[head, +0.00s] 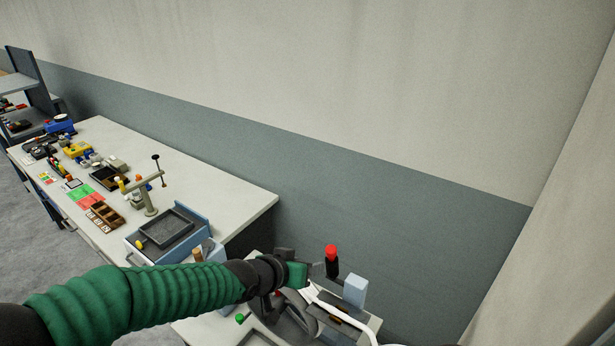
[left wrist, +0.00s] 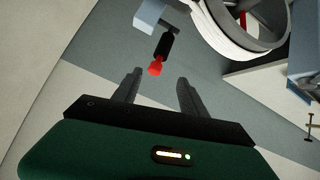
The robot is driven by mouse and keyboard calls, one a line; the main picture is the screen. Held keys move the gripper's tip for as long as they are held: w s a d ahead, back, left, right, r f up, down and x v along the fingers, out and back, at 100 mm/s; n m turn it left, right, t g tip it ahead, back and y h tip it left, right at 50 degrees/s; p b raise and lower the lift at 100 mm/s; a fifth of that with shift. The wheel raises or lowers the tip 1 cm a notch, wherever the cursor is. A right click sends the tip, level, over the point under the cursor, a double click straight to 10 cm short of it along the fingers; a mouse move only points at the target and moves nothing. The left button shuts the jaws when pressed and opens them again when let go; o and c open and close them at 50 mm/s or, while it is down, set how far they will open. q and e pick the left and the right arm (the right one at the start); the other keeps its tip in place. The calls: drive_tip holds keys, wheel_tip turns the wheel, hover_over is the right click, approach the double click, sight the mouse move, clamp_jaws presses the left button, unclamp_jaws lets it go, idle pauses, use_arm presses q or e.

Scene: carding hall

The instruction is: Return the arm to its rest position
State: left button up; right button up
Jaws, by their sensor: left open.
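My left arm, in a green ribbed sleeve, reaches in from the left in the head view. Its gripper (head: 303,264) is over the small bench at the bottom. In the left wrist view my left gripper (left wrist: 158,82) has its two dark fingers apart with nothing held. A black lever with a red knob (head: 331,250) stands just right of the gripper. In the left wrist view the red knob (left wrist: 155,69) appears near the gap between the fingertips; I cannot tell how far beyond them it is. My right gripper is not in view.
A light blue block (head: 355,290) stands beside the lever. A grey wheel (head: 290,318) lies below the gripper. A long white table (head: 240,195) at the left bears trays, a stand and several small items. The wall (head: 420,190) rises close behind.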

use_arm(q)
drive_tip(key=s+a+f+n+g+y+b, duration=0.2)
drive_tip(key=s+a+f+b, duration=0.4)
drive_tip(key=s+a+f, duration=0.3)
drive_tip(key=s+a+f+n+g+y+b, duration=0.1)
drive_tip(key=s+a+f+g+y+b, duration=0.2)
drive_tip(key=s+f, duration=1.1)
drive_tip(key=a+f+g+b, duration=0.1)
drive_tip(key=a+b, duration=0.2)
drive_tip(key=a, duration=0.3)
drive_tip(key=shift+s+a+f+n+y+b, duration=0.3)
drive_tip(key=shift+s+a+n+y+b, duration=0.05)
drive_tip(key=shift+a+n+y+b, duration=0.05)
